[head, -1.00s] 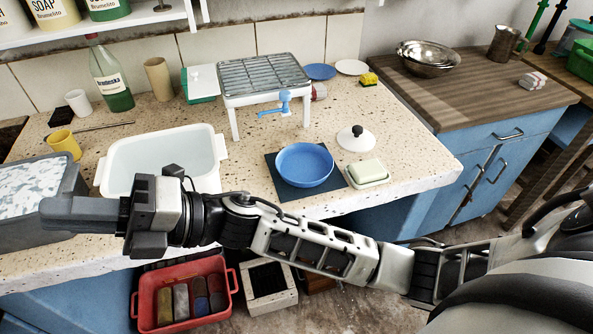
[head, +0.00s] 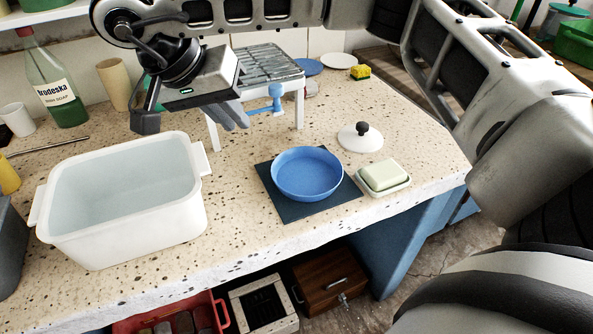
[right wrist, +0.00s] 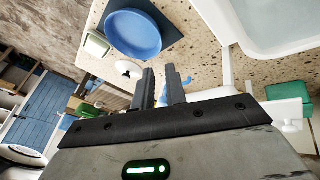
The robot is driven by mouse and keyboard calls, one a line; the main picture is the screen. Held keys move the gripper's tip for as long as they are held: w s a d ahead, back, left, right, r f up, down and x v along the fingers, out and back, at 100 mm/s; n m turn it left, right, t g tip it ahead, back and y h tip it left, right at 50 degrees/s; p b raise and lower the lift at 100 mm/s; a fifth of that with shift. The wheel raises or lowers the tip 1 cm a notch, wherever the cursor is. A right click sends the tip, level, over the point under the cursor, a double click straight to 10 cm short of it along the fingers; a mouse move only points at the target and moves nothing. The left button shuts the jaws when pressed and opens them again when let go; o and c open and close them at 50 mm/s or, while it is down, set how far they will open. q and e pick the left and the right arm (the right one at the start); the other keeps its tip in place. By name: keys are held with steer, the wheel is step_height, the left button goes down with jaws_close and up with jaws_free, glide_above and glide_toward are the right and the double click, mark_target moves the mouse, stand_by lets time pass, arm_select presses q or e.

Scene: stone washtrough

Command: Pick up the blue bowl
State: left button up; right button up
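The blue bowl (head: 307,174) stands upright on a dark square mat (head: 290,208) near the front edge of the speckled stone counter. It looks empty. My right gripper (head: 189,118) is open and empty, held above the counter to the left of the bowl and farther back, apart from it. The right wrist view shows the bowl (right wrist: 133,34) beyond the two parted fingertips (right wrist: 160,85), with nothing between them. My left gripper is not in view.
A white tub (head: 120,200) stands left of the bowl. A soap dish with a pale bar (head: 385,177) sits close at its right, and a white lid (head: 360,138) behind. A metal rack (head: 268,65) with a blue tap (head: 274,98) stands at the back.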

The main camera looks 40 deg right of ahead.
glide_above(271, 178)
steer(key=a, duration=0.2)
step_height(271, 178, down, 7)
steer(key=shift+s+a+f, duration=0.1)
steer(key=shift+a+f, duration=0.05)
steer(key=shift+a+x, duration=0.15)
steer(key=shift+x, duration=1.4)
steer(key=shift+a+x, duration=0.15)
steer(key=shift+x, duration=1.35)
steer(key=shift+f, duration=0.15)
steer(key=shift+c, duration=0.2)
jaws_close()
